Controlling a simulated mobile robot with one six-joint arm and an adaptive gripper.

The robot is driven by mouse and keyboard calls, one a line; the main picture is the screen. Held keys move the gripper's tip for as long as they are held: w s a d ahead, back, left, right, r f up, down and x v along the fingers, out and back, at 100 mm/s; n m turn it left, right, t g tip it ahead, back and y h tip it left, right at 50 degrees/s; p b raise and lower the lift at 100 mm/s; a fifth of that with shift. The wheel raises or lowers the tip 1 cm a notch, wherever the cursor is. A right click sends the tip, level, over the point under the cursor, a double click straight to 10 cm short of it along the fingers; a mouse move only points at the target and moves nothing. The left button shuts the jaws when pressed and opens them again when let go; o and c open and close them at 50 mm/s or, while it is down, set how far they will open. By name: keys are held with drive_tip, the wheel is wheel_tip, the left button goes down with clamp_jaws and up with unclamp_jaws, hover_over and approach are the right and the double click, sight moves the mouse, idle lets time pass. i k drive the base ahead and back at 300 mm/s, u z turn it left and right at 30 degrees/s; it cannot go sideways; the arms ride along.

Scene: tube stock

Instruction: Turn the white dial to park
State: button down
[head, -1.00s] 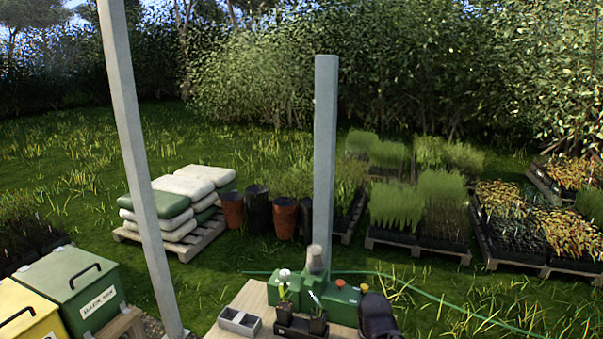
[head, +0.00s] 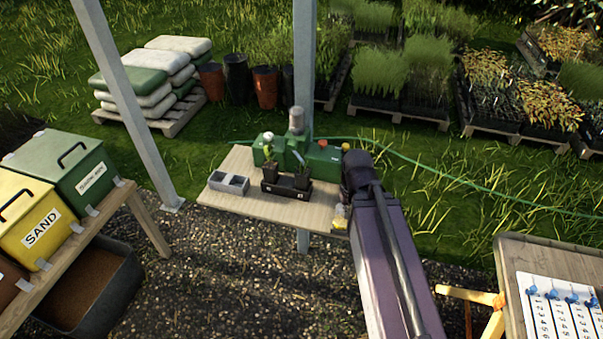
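A green unit (head: 322,160) sits at the back of the small wooden table. A round white knob (head: 268,136), which looks like the white dial, stands up at its left end. A grey cylinder (head: 297,120) rises from the unit's middle, and a small orange-red knob (head: 323,143) and a yellow one (head: 345,147) sit to its right. The dial's marks and its pointer direction are too small to read. My dark purple arm reaches up from the bottom to the table's right side. I cannot make out my gripper or any fingers.
Two potted seedlings in a black tray (head: 286,193) stand in front of the unit. A grey two-cell block (head: 229,183) is at the table's left. A metal post rises behind the table. A green hose (head: 440,175) runs right. Labelled bins (head: 68,175) are left; a board (head: 560,300) is lower right.

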sight(269, 137)
drive_tip(key=z, duration=0.45)
drive_tip(key=k, duration=1.35)
drive_tip(key=z, duration=0.3)
drive_tip(key=i, duration=1.05)
drive_tip(key=u, duration=1)
drive_tip(key=i, duration=0.85)
drive_tip(key=u, duration=0.3)
